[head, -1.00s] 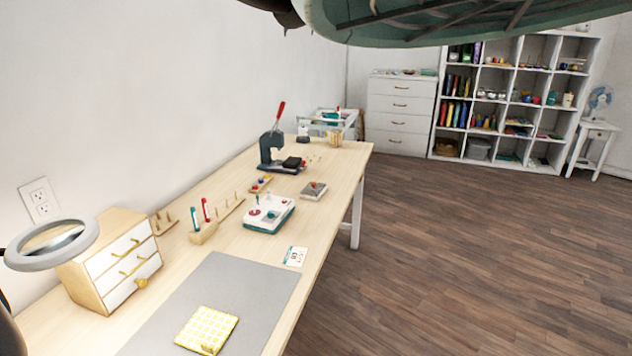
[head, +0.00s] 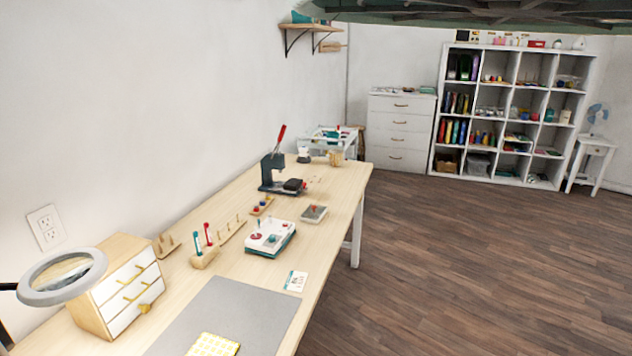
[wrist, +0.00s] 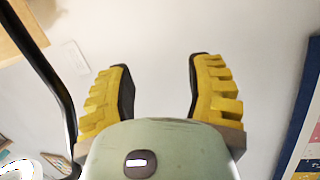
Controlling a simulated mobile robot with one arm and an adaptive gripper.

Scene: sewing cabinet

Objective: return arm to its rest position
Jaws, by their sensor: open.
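My gripper (wrist: 160,90) shows in the wrist view with its two yellow ridged fingers spread apart and nothing between them. Behind the fingers is a plain pale wall. In the head view my gripper does not show. A dark green structure, which I cannot identify for sure, crosses the top edge of the head view.
A long wooden table (head: 330,185) runs along the left wall with a grey mat (head: 235,312), a small drawer box (head: 125,285), a ring magnifier (head: 35,297) and a press (head: 270,172). A shelf unit (head: 487,145) stands at the back. The wooden floor (head: 480,260) on the right is clear.

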